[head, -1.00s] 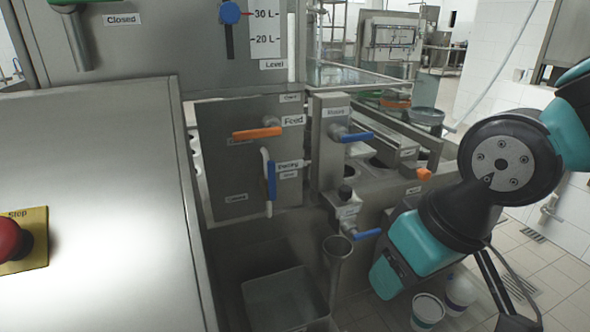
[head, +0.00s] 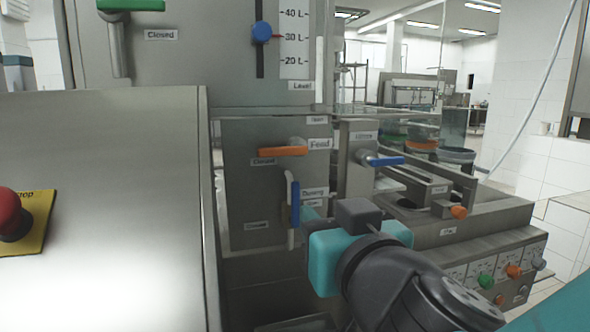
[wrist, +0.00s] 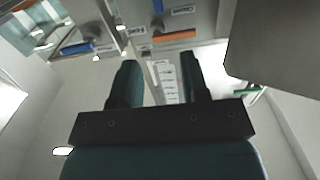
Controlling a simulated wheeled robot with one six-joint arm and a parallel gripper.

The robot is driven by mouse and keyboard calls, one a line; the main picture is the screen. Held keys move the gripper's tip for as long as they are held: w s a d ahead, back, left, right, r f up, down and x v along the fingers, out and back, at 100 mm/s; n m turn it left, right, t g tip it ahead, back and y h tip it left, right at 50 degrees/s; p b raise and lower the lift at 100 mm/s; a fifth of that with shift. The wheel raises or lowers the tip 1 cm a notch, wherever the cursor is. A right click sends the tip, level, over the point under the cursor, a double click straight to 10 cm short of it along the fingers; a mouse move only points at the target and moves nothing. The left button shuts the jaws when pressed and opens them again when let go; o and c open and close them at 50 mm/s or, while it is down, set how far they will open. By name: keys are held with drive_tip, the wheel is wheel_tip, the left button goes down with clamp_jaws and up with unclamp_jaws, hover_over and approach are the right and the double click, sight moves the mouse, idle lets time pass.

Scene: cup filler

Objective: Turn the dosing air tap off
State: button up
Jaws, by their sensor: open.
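The dosing air tap (head: 295,204) has a blue lever on the grey panel beside the label reading "Dosing". Its lever stands vertical along a pale pipe. A small "Closed" label (head: 257,225) sits to its lower left. My gripper (head: 312,218) is just right of the lever, with its fingertips mostly hidden by its own body in the head view. In the wrist view my gripper's two dark fingers (wrist: 158,78) are apart with nothing between them. A blue lever, apparently the same tap (wrist: 157,6), shows at the top edge there, beyond the fingertips.
An orange feed lever (head: 283,151) lies horizontal above the tap. Another blue lever (head: 384,161) sits on the post to the right. A large sloped cabinet (head: 110,200) with a red stop button (head: 14,213) fills the left.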

sight(296, 184)
drive_tip(key=p+x, duration=0.8)
drive_tip(key=x, duration=0.5)
drive_tip(key=shift+w+r+p, duration=0.15)
drive_tip(key=shift+w+p, duration=0.1)
drive_tip(key=shift+p, duration=0.1)
drive_tip(key=shift+w+a+f, duration=0.2)
drive_tip(key=shift+w, duration=0.3)
clamp_jaws()
